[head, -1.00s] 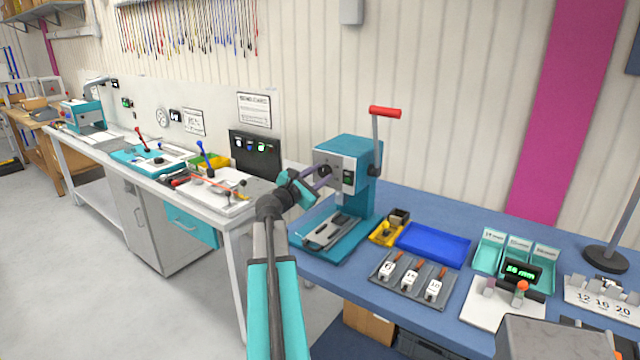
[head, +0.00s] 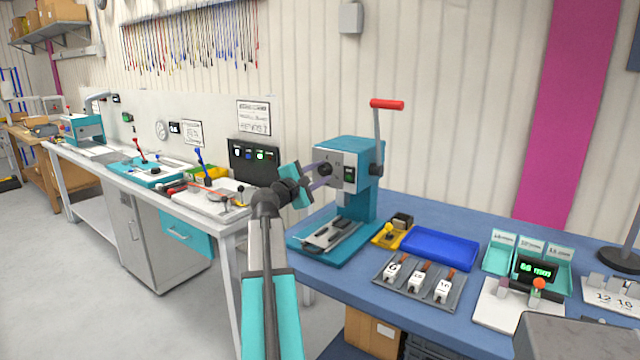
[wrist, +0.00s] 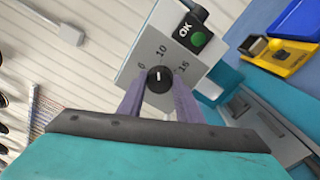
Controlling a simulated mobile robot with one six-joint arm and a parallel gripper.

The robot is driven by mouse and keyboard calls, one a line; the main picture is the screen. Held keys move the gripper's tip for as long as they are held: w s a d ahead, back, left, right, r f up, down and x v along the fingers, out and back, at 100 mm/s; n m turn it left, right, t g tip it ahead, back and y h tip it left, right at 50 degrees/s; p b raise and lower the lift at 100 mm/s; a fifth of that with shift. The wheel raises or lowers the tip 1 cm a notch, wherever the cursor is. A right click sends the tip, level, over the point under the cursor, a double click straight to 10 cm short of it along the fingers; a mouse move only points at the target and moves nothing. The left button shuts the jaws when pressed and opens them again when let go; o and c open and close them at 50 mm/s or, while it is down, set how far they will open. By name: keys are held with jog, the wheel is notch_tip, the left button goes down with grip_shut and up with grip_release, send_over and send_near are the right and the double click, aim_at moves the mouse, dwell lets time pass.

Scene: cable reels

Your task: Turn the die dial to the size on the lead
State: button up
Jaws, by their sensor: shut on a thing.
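The black die dial (wrist: 160,79) is on the pale front plate of the teal press (head: 348,150), with marks 6, 10 and 16 around it. In the wrist view its white pointer line points up, roughly at 10. My gripper (wrist: 159,85) is shut on the dial, one purple-grey finger on each side. In the head view my gripper (head: 317,176) reaches the press front from the left. A small panel (wrist: 193,36) beside the dial shows OK and a green light. I cannot read a size on any lead.
The press's red-handled lever (head: 386,104) stands up at its right. A blue tray (head: 440,248), a yellow holder (head: 387,237) and a rack of numbered dies (head: 418,279) lie on the blue bench. Many leads (head: 190,40) hang on the wall.

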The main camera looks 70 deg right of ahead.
jog(key=m+b, duration=0.4)
jog(key=b, duration=0.1)
jog(key=shift+f, duration=0.3)
jog(key=m+b, duration=0.3)
jog(key=b, duration=0.2)
jog(key=shift+m+g, duration=0.3)
jog(key=m+b, duration=0.4)
jog(key=b, duration=0.1)
jog(key=shift+m+b, duration=0.85)
jog(key=shift+m, duration=0.25)
jog(key=shift+r, duration=0.1)
jog(key=o, duration=1)
jog(key=shift+o, duration=0.2)
jog(key=shift+w+a, duration=0.1)
